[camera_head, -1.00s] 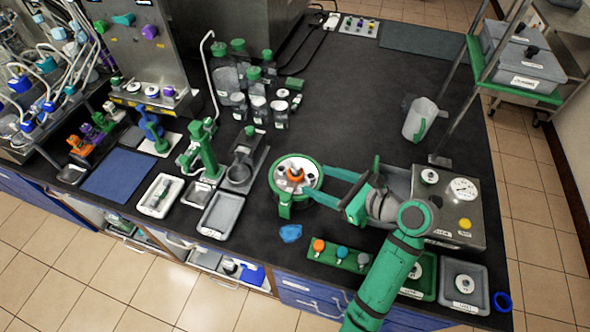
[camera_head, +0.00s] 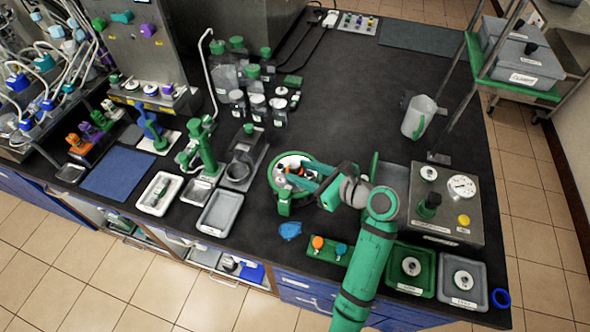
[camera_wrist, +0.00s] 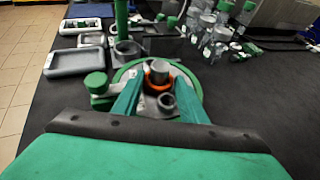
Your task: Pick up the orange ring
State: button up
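The orange ring (camera_wrist: 158,70) sits around a grey cylinder on the round white-topped device with a green rim (camera_wrist: 196,88). In the head view the device (camera_head: 273,181) is near the middle of the bench, and the ring (camera_head: 294,170) is partly covered by my gripper. My gripper (camera_wrist: 160,82) is open, with its two teal fingers reaching over the device, one on each side of the ring as the wrist view shows it. A gap shows between each finger and the ring. I cannot tell the fingertips' height against the ring.
A green rack (camera_head: 327,253) with an orange and a blue knob stands in front. A crumpled blue item (camera_head: 290,230) lies left of it. A grey box with a gauge (camera_head: 462,187) stands right, a grey tray (camera_head: 220,212) left.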

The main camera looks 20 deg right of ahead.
jog(key=shift+f, duration=0.1)
jog(key=c, duration=0.4)
jog(key=shift+a, duration=0.1)
